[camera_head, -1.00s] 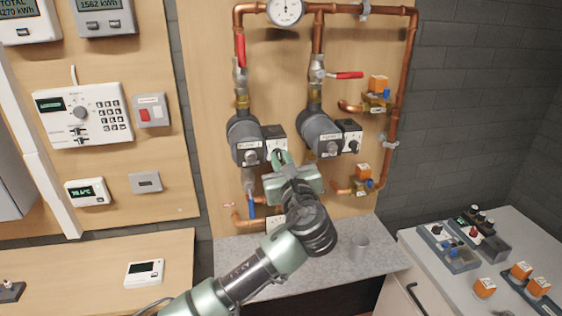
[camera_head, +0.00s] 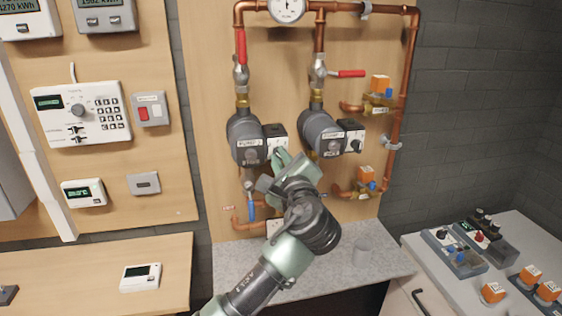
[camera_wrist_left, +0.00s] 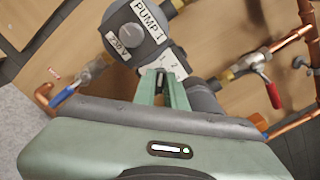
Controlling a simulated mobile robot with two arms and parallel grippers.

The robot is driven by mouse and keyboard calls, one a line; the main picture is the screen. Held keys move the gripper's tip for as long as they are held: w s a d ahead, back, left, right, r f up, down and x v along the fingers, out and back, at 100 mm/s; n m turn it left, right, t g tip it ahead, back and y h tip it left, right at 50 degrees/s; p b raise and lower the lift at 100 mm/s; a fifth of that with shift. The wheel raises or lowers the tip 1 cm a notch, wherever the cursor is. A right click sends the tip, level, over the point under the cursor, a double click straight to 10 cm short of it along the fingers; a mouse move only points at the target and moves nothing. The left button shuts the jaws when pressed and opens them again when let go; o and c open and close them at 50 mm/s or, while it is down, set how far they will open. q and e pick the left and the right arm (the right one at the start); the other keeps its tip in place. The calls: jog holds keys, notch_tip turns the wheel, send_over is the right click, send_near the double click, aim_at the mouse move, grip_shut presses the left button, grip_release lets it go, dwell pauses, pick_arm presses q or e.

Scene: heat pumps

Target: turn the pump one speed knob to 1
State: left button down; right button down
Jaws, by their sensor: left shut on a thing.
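Pump one (camera_head: 245,138) is the grey left pump on the wooden panel. In the left wrist view its round face carries the PUMP 1 label (camera_wrist_left: 148,19). Beside it is its speed box (camera_head: 275,131), black with a white front; the numerals 1 and 2 show on that front in the left wrist view (camera_wrist_left: 176,67). My left gripper (camera_head: 278,154) reaches up to the box front, its fingers shut on the speed knob. The fingers hide the knob, so its pointer cannot be read. The left wrist view also shows the fingers (camera_wrist_left: 165,76) against the box. My right gripper is out of view.
A second pump (camera_head: 322,133) with its own speed box (camera_head: 351,136) is close on the right. Copper pipes (camera_head: 408,60), a red-handled valve (camera_head: 346,73) and a blue-handled valve (camera_head: 251,207) surround the pumps.

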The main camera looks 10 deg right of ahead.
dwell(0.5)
pick_arm(q)
jog(key=c, duration=1.5)
grip_release()
jog(key=shift+o, duration=0.2)
jog(key=shift+s, duration=0.1)
jog(key=shift+s, duration=0.25)
jog(key=s+b, duration=0.2)
jog(key=s, duration=0.5)
jog(key=shift+d+b, duration=0.35)
jog(key=shift+d, duration=0.1)
